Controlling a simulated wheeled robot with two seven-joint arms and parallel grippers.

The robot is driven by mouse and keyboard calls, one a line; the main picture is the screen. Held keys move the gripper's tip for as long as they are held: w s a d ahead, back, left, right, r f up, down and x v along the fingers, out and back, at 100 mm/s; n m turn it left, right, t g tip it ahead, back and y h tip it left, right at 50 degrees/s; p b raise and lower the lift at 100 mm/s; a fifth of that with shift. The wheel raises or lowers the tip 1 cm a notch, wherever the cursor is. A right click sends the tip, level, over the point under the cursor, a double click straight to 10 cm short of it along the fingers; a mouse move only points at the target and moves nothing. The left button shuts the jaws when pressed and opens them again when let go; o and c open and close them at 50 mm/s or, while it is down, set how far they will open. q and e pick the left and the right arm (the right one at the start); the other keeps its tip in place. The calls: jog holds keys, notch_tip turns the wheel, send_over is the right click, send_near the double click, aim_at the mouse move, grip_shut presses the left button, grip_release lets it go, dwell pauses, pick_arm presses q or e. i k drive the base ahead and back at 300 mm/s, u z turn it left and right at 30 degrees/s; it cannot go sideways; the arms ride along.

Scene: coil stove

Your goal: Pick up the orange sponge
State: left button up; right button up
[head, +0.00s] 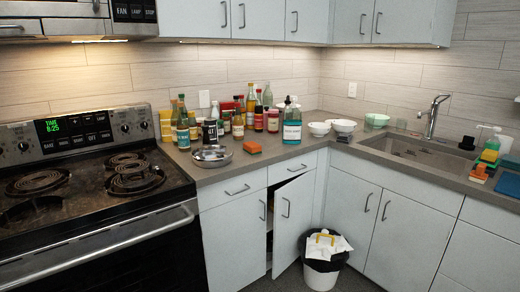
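An orange sponge (252,147) lies flat on the grey counter, right of a round metal pan and in front of the bottles. A smaller orange item (479,172) lies by the right end of the sink, beside a yellow and green sponge (489,156); whether this orange item is also a sponge I cannot tell. Neither of my grippers is in view, and nothing touches the sponge on the counter.
A metal pan (212,155) sits left of the sponge, near the counter edge. Several bottles and jars stand behind it, including a blue-labelled bottle (292,124). White bowls (343,126) are to the right. A cabinet door (293,222) stands ajar below, by a bin (324,270). The coil stove (90,185) is left.

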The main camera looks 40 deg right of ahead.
aim_at(252, 148)
jog(key=z, duration=1.8)
jog(key=i, duration=2.45)
jog(key=u, duration=2.3)
